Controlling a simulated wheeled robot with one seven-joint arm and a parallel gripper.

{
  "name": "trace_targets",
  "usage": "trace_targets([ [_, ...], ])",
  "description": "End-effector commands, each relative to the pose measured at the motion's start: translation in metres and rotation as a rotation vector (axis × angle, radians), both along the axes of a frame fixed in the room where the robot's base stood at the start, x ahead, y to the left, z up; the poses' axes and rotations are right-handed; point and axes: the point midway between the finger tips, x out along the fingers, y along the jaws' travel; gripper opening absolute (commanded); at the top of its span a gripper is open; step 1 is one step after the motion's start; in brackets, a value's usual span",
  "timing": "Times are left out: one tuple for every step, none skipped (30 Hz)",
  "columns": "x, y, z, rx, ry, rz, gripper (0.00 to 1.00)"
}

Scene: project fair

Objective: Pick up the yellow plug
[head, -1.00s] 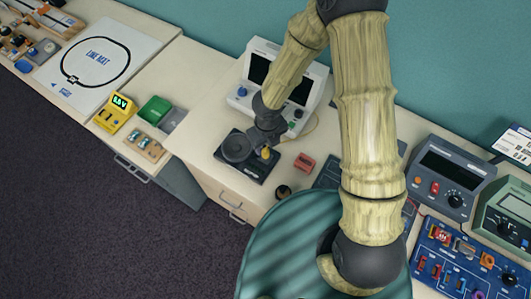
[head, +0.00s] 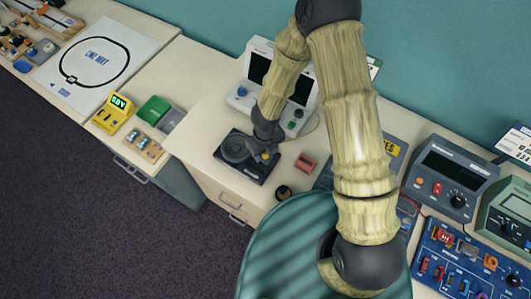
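The yellow plug (head: 264,157) is a small yellow spot on a flat black device (head: 252,174) on the pale table. It is partly covered by the dark end of my arm. My gripper (head: 250,152) is dark and hangs low over the black device, right beside the plug. Its fingers blend into the device, so I cannot make out their opening or whether they touch the plug.
A white console (head: 242,97) with a dark screen stands behind my gripper. A small red block (head: 305,163) and a round black piece (head: 284,192) lie to the right. A yellow meter (head: 115,112) and green box (head: 154,109) stand left. Grey instruments (head: 452,178) crowd the right.

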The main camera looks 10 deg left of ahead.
Motion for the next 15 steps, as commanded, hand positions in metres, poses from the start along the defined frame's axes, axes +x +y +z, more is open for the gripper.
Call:
trace_targets([
  [0.0,0.0,0.0001,0.0,0.0,0.0,0.36],
  [0.0,0.0,0.0001,0.0,0.0,0.0,0.3],
  [0.0,0.0,0.0001,0.0,0.0,0.0,0.22],
  [0.0,0.0,0.0001,0.0,0.0,0.0,0.16],
  [0.0,0.0,0.0001,0.0,0.0,0.0,0.1],
  [0.0,0.0,0.0001,0.0,0.0,0.0,0.02],
  [0.0,0.0,0.0001,0.0,0.0,0.0,0.01],
  [0.0,0.0,0.0002,0.0,0.0,0.0,0.01],
  [0.0,0.0,0.0002,0.0,0.0,0.0,0.0],
  [0.0,0.0,0.0002,0.0,0.0,0.0,0.0],
  [0.0,0.0,0.0002,0.0,0.0,0.0,0.0],
  [0.0,0.0,0.0002,0.0,0.0,0.0,0.0],
  [0.0,0.0,0.0004,0.0,0.0,0.0,0.0],
  [0.0001,0.0001,0.0009,0.0,0.0,0.0,0.0],
  [0.0002,0.0001,0.0022,0.001,-0.001,0.0,0.0],
])
